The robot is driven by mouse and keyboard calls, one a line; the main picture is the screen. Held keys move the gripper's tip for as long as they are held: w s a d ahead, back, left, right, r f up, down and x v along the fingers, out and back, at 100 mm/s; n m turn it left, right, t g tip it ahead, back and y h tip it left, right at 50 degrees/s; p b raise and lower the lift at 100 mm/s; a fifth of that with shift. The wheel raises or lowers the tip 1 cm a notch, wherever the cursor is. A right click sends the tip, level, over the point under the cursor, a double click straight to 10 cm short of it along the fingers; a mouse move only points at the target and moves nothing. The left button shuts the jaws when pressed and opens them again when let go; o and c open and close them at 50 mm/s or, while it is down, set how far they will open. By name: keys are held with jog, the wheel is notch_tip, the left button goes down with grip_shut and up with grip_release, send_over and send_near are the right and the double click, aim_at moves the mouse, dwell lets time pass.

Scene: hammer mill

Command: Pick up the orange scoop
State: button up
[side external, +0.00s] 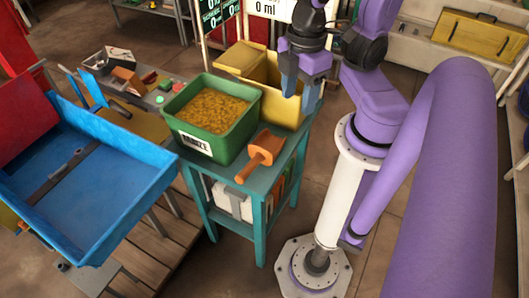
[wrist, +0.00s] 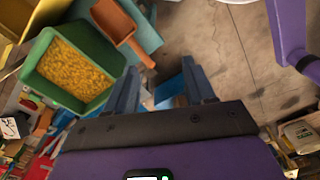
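The orange scoop (side external: 262,151) lies on the teal table (side external: 272,178), beside the right side of a green bin of yellow grain. Its handle points toward the table's front edge. In the wrist view the scoop (wrist: 122,28) is near the top, beyond my fingertips. My gripper (side external: 300,98) is raised above the table's back right, over the yellow bin's right side, apart from the scoop. In the wrist view my gripper's two fingers (wrist: 163,80) are spread apart with nothing between them.
The green bin (side external: 216,150) stands on the table left of the scoop. A yellow bin (side external: 285,102) stands behind it. A large blue tray (side external: 75,185) is at the left. A cluttered bench with small objects (side external: 125,80) is behind it. Floor right of the table is clear up to my base.

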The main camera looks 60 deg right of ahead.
jog(key=m+h, duration=0.4)
jog(key=h, duration=0.4)
send_over(241, 182)
jog(key=s+a, duration=0.3)
notch_tip(241, 182, down, 8)
jog(key=s+a+f+m+t+h, duration=0.1)
jog(key=a+f+t+h, duration=0.25)
jog(key=f, duration=0.35)
jog(key=s+a+f+m+t+h, duration=0.1)
jog(key=a+f+m+t+h, duration=0.2)
jog(key=f, duration=0.4)
jog(key=shift+n+g+y, duration=0.25)
jog(key=shift+n+g, duration=0.1)
jog(key=shift+n, duration=0.25)
jog(key=x, duration=1.1)
jog(key=shift+w+a, duration=0.1)
jog(key=shift+w, duration=0.25)
jog(key=shift+x, duration=2.6)
jog(key=shift+s, duration=0.2)
grip_shut()
